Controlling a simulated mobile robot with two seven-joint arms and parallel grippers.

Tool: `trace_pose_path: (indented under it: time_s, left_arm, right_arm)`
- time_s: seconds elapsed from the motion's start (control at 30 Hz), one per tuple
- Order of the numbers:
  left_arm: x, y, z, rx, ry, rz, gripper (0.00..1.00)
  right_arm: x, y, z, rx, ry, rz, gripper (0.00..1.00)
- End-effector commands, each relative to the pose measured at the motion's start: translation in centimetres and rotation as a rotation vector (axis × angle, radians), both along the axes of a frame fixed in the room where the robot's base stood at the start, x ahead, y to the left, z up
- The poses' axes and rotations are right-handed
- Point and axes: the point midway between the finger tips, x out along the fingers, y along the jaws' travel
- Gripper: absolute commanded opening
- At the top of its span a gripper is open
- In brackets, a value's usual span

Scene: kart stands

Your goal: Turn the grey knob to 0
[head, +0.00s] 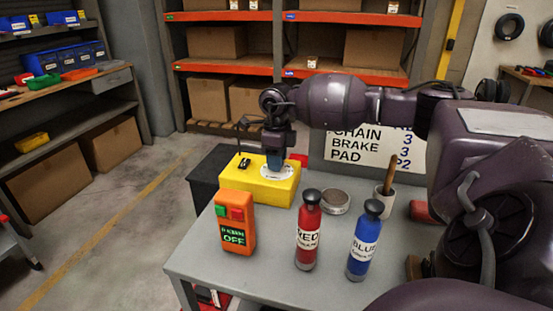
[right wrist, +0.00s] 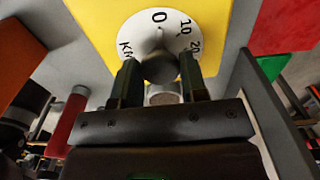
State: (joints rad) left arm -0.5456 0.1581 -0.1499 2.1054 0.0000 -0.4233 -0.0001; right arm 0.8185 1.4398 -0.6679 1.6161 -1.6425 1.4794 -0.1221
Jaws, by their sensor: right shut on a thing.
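The yellow box (head: 240,196) stands at the back left of the grey table. On its top is a white dial (head: 268,174); in the right wrist view the dial (right wrist: 142,31) shows 0, 10 and 20. The round grey knob (right wrist: 159,68) sits at the dial's middle. My right gripper (right wrist: 158,84) reaches down from above and is shut on the knob, one finger on each side. In the head view the gripper (head: 275,161) hides the knob. I cannot tell which mark the knob points to. My left gripper is not in view.
An orange switch box (head: 235,222) reading OFF, a red bottle (head: 308,232) and a blue bottle (head: 364,242) stand at the table's front. A round tin (head: 336,203) and a cup (head: 384,202) with a wooden handle stand behind them. A sign (head: 360,152) stands at the back.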

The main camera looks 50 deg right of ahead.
Motion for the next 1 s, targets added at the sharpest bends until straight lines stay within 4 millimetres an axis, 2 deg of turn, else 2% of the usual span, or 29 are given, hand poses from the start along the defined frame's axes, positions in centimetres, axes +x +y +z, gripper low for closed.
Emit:
trace_pose_path:
  time_s: [0.33,0.37,0.5,0.53,0.83,1.0]
  left_arm:
    - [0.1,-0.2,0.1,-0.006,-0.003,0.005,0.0]
    - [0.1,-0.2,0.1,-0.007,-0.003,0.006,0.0]
    - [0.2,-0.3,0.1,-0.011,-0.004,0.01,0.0]
    - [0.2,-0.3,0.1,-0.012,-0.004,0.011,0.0]
    - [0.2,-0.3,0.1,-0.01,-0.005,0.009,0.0]
    - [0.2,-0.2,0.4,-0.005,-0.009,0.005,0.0]
  right_arm:
    - [0.1,0.0,0.1,0.0,-0.004,0.002,0.16]
    - [0.1,0.0,0.1,0.0,-0.004,0.002,0.41]
    - [0.0,0.0,0.1,0.0,-0.002,0.002,0.63]
    - [0.0,0.0,0.1,0.0,-0.002,0.002,0.65]
    - [0.0,0.0,0.2,0.0,-0.001,0.001,0.65]
    - [0.1,0.0,2.0,-0.001,-0.005,0.001,0.65]
